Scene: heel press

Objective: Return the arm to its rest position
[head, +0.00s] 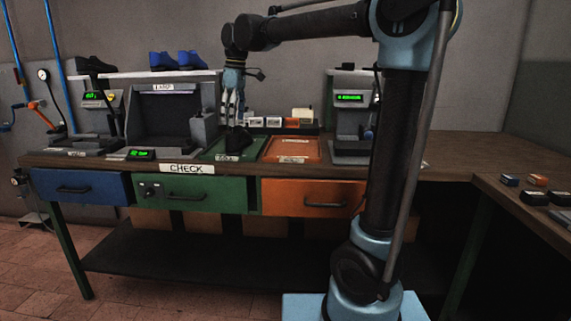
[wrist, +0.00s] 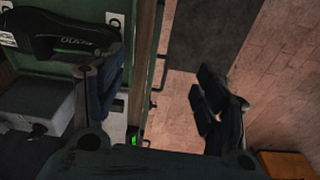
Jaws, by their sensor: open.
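My arm reaches from the right over the workbench. My gripper (head: 233,112) points down above the green tray (head: 216,152). In the wrist view, my gripper (wrist: 157,92) has its fingers wide apart with nothing between them. A dark shoe-like object (head: 238,141) sits on the green tray just below my gripper. In the wrist view this dark object (wrist: 72,32) lies beside the left finger; I cannot tell whether they touch.
The press-like machine (head: 167,118) stands left of my gripper, with blue shoes (head: 180,60) on a shelf above. An orange tray (head: 292,150) and another machine (head: 350,115) with a green display are to the right. A side bench (head: 520,180) holds small blocks.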

